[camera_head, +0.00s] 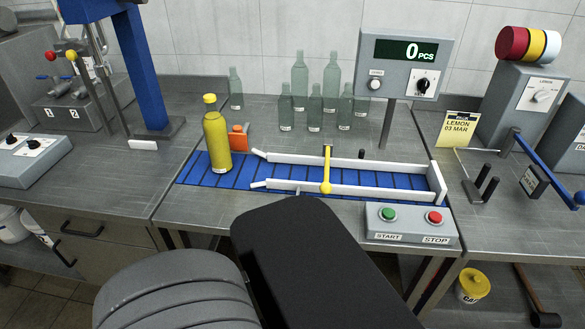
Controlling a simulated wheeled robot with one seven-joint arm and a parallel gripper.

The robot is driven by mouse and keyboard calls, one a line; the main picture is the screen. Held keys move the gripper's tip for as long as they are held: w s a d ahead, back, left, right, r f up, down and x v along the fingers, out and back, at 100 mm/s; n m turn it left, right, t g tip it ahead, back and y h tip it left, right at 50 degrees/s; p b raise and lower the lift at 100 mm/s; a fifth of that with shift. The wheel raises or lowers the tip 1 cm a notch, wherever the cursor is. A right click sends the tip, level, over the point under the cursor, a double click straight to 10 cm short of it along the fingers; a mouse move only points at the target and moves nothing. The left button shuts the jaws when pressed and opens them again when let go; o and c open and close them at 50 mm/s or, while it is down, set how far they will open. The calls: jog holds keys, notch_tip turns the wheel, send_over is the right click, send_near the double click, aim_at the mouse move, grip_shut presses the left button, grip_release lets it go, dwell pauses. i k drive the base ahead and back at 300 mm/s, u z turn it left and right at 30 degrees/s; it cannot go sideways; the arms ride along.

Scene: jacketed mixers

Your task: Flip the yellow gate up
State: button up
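The yellow gate (327,169) is a thin yellow bar with a round knob at its near end. It appears to lie across the blue conveyor (225,180), spanning from the far white rail (380,164) to the near white rail (375,190). A yellow bottle (216,142) stands upright on the left part of the belt, to the left of the gate. My arm's dark links fill the bottom foreground, in front of the bench. My gripper cannot be made out in this view.
A control box with green START and red STOP buttons (410,222) stands at the near right of the conveyor. A counter display (405,62) reads 0 PCS. Several clear bottles (300,80) stand behind the belt. A blue post (140,70) rises on the left.

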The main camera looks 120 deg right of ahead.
aim_at(325, 188)
jog(key=i, duration=0.15)
jog(key=z, duration=0.85)
